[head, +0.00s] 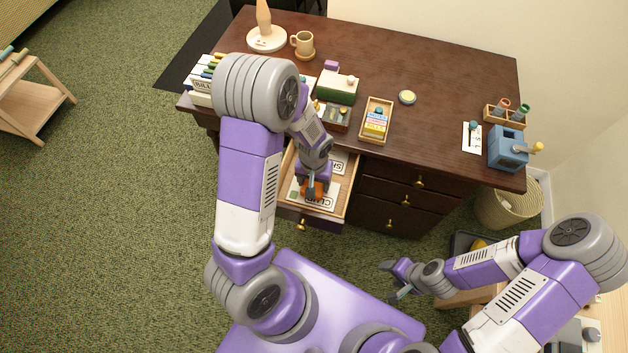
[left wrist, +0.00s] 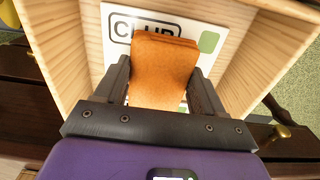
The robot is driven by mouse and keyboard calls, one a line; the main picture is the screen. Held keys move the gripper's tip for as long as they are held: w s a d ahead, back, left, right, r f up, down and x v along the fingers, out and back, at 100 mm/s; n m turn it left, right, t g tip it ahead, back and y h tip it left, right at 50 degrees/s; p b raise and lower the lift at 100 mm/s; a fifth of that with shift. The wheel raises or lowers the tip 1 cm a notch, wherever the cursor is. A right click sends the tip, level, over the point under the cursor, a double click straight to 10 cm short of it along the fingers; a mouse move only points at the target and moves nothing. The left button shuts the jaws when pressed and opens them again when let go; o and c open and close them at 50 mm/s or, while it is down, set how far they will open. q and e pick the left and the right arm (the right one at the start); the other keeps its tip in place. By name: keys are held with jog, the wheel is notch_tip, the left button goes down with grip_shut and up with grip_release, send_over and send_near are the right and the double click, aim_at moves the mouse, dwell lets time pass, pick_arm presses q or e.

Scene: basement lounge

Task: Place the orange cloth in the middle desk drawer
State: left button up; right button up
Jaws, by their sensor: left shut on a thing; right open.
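The orange cloth (left wrist: 165,65) is a folded piece between the fingers of my left gripper (head: 313,193). My left gripper is shut on it and reaches down into an open wooden drawer (head: 348,203) of the dark desk (head: 450,75). In the head view only a little of the cloth (head: 318,187) shows below the gripper. My right gripper (head: 392,283) is open and empty, away from the desk front.
Closed drawers with brass knobs (head: 391,224) are right of the open one. The desk top holds a mug (head: 303,44), a green box (head: 337,88), a card tray (head: 365,133) and a blue sharpener (head: 505,148). A wicker basket (head: 508,207) stands by the desk's right end.

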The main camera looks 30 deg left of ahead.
pick_arm(q)
jog(key=shift+f, duration=0.35)
jog(key=o, duration=1.1)
jog(key=shift+r, duration=0.15)
jog(key=shift+r, duration=0.25)
notch_tip(320, 180, up, 13)
jog(key=p, duration=0.5)
jog(key=shift+f, duration=0.2)
